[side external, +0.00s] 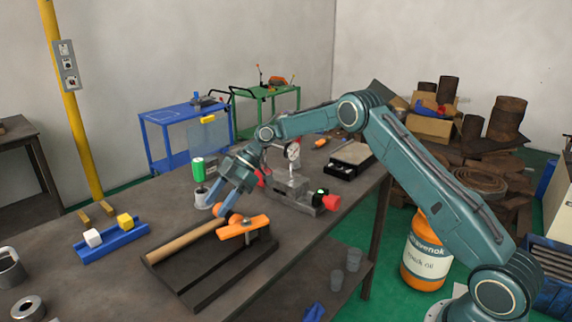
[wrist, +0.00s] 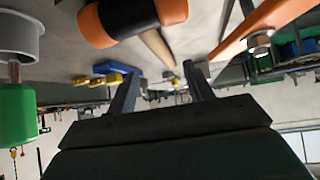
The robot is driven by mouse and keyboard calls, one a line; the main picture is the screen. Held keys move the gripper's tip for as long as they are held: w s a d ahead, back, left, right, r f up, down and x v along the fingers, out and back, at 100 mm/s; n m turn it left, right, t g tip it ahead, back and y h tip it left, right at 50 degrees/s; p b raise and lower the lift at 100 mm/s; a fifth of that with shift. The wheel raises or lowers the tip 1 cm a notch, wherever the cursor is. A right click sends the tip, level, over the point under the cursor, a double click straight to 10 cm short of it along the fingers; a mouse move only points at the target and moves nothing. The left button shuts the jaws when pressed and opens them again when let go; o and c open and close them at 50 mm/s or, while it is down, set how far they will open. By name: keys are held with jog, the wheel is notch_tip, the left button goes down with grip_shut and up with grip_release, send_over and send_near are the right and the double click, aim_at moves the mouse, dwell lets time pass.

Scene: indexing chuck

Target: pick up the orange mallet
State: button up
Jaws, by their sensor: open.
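The orange mallet has a black head with orange faces and a wooden handle. In the side view the handle (side external: 185,240) lies over a dark slotted base on the bench, and the head end is mostly hidden by my gripper. In the wrist view the head (wrist: 130,18) shows at the top, with the handle (wrist: 157,46) running down toward the gap between my fingers. My gripper (side external: 222,207) is open, tilted down beside the head end. In the wrist view the fingers (wrist: 162,72) are apart with nothing clamped between them.
An orange clamp bar (side external: 243,227) with a bolt sits close right of the mallet, also in the wrist view (wrist: 262,28). A blue tray (side external: 110,243) with blocks is at left. Bare bench lies in front of it.

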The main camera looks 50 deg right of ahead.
aim_at(200, 228)
jog(key=shift+x, duration=1.7)
jog(key=shift+a+f, duration=0.1)
jog(key=shift+x, duration=2.45)
grip_shut()
